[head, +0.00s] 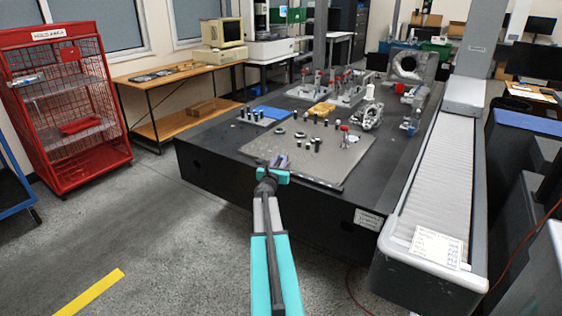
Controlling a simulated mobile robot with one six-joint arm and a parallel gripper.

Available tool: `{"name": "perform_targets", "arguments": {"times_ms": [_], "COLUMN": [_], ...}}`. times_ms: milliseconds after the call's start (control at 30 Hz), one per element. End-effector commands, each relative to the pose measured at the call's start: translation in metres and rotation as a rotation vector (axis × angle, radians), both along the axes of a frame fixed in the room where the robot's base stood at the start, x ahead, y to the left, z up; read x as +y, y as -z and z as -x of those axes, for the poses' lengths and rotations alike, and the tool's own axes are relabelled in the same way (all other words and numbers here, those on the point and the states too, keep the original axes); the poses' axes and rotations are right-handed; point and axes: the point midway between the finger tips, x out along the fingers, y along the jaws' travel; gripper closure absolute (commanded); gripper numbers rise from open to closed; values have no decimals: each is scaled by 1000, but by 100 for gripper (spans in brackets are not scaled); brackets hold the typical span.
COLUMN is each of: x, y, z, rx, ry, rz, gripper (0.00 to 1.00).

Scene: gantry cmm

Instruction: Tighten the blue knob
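My gripper (279,160) is at the end of my teal arm, over the front edge of the grey fixture plate (330,172) on the dark granite table. Its fingers are small here, and I cannot tell whether they are open or shut. No blue knob can be made out for certain. A small fixture with blue on it (411,125) stands near the table's right side, well away from my gripper. Several small dark posts (316,145) and a red-topped clamp (344,130) stand on the plate.
A blue pad (273,112), a yellow part (322,108), a metal casting (371,112) and a large ring-shaped housing (411,66) are on the table. A ribbed bellows rail (440,165) borders it at right. A red cage (66,105) stands left.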

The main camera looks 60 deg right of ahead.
Motion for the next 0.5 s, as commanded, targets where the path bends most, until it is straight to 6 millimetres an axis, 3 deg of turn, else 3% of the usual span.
{"name": "perform_targets", "arguments": {"times_ms": [500], "x": [0], "y": [-2], "z": [-2], "rx": [0], "ry": [53], "rz": [-1], "gripper": [100]}}
